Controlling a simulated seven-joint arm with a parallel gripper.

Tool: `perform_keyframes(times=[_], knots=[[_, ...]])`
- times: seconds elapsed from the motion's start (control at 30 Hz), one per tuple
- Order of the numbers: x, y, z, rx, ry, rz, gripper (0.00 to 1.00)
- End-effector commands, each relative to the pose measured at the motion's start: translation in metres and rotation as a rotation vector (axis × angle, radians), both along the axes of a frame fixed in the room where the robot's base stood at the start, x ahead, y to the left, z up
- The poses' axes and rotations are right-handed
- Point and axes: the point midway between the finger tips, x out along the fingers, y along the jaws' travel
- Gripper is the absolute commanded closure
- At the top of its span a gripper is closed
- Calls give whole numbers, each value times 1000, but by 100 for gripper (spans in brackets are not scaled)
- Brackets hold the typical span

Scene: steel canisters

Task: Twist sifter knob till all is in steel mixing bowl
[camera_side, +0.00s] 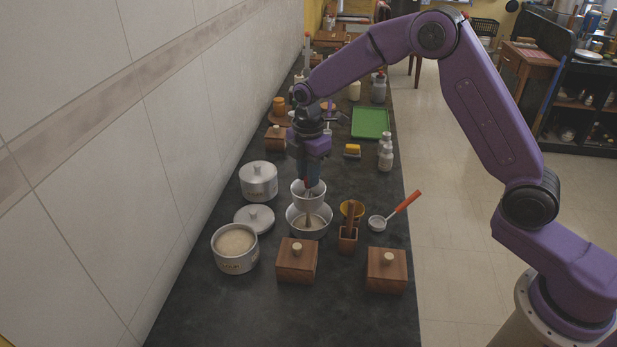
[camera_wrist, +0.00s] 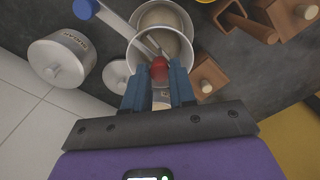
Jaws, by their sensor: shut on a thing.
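My gripper (camera_side: 307,184) points down over the sifter (camera_side: 308,200), a pale metal cup held above the steel mixing bowl (camera_side: 293,224). In the wrist view, my blue fingers (camera_wrist: 159,88) are closed around the red knob (camera_wrist: 159,69) at the sifter's rim (camera_wrist: 133,50). A metal bar crosses the sifter's mouth. The mixing bowl (camera_wrist: 187,22) shows beyond the sifter with beige powder in it. A narrow beige shape stands between sifter and bowl in the side view; I cannot tell if it is falling powder. The sifter's inside is partly hidden by my fingers.
An open canister of beige powder (camera_side: 235,263), its loose lid (camera_side: 254,218) and a closed steel canister (camera_side: 259,194) stand left. Wooden boxes (camera_side: 296,276) (camera_side: 387,285) stand in front. A red-handled scoop (camera_side: 378,223) lies right. The tiled wall bounds the left.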

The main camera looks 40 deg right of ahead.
Motion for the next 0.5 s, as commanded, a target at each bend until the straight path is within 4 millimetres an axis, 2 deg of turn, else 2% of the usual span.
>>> perform_keyframes(times=[0.27, 0.5], knots=[[0, 1, 1, 2, -3, -153, 87], [1, 1, 1, 2, -3, -387, 87]])
